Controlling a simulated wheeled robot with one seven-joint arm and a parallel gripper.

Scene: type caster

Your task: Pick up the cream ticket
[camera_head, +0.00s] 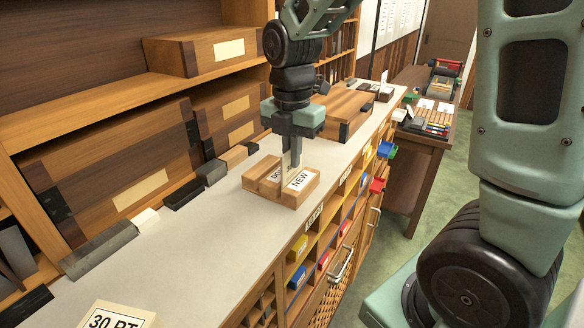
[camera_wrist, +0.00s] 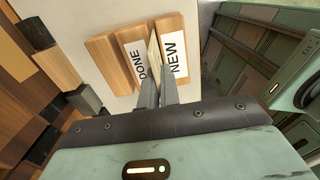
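The cream ticket (camera_wrist: 155,48) is a thin card standing nearly edge-on in the wrist view, in the wooden holder (camera_head: 252,180) between its DONE card and its NEW card (camera_head: 299,180). In the head view its pale face (camera_head: 284,166) shows just below my fingers. My gripper (camera_head: 290,160) points down over the holder on the counter. In the wrist view my two fingers (camera_wrist: 158,84) are close together with the ticket's upper end between them. The ticket's lower edge is hidden in the holder.
The holder stands on a pale counter (camera_head: 190,262) with drawers below. A wooden box (camera_head: 345,108) stands behind it to the right. Dark and wooden blocks (camera_head: 212,172) line the counter's left side. A 30 PT block (camera_head: 118,316) is in front. The counter between is clear.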

